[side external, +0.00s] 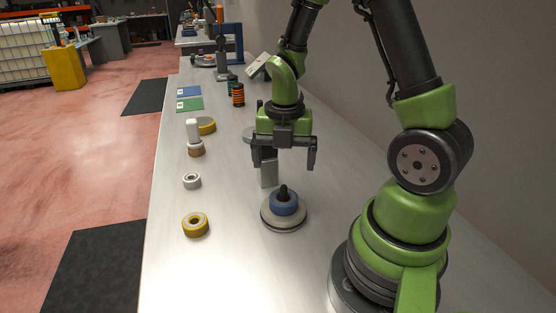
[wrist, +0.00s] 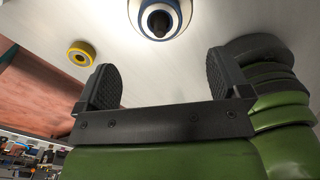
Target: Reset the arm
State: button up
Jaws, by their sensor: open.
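My gripper (side external: 284,160) is open and empty. In the side view it hangs above the table, a little behind and above a round pale base (side external: 270,218) that carries a blue ring (side external: 284,204) around a dark upright post (side external: 284,190). In the wrist view, my gripper's two dark fingers (wrist: 160,85) stand wide apart with nothing between them. The blue ring (wrist: 140,14) shows around the post (wrist: 160,22) at the top of that view, clear of the fingers.
On the table (side external: 225,270), a yellow ring (side external: 195,224), a small white ring (side external: 191,181) and a white cylinder (side external: 193,130) stand to the left. Green (side external: 190,104) and blue (side external: 188,91) cards, an orange-black coil (side external: 238,95) and other items lie farther back. The front of the table is clear.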

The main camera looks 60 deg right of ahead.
jog(key=s+a+r+m+t+y, duration=0.1)
jog(key=s+a+r+m+t, duration=0.2)
jog(key=r+m, duration=0.6)
jog(key=s+a+r+m+t+y, duration=0.1)
jog(key=s+a+r+m+t, duration=0.3)
jog(key=m, duration=1.3)
jog(key=s+a+r, duration=0.1)
jog(key=a+r, duration=0.3)
jog(key=shift+r+m, duration=0.3)
jog(key=shift+r, duration=0.1)
